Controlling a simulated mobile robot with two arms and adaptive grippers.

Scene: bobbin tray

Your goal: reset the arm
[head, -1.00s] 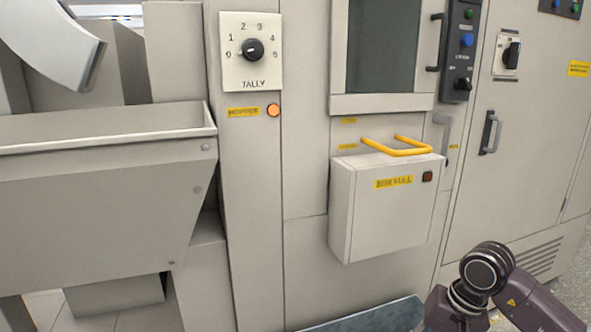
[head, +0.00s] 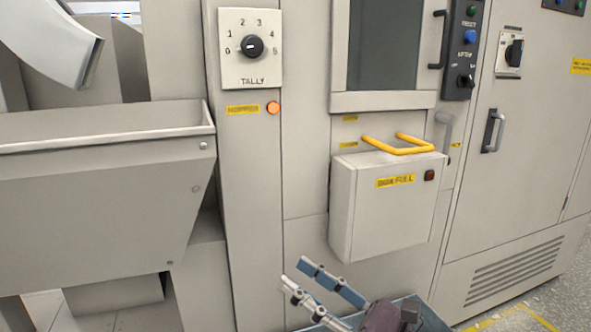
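My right gripper (head: 293,271) comes in at the bottom of the head view, below the light grey box. Its two fingers, one with a blue face, point up and left. They stand apart with nothing between them. It is in front of the cabinet face, and I cannot tell how far from it. My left gripper is not in view.
A grey box (head: 382,215) with a yellow handle (head: 397,146) juts from the cabinet. A blue tray (head: 430,317) lies low, partly hidden by my gripper. A TALLY dial (head: 253,47), a lit orange lamp (head: 273,107) and a grey hopper (head: 95,200) are left.

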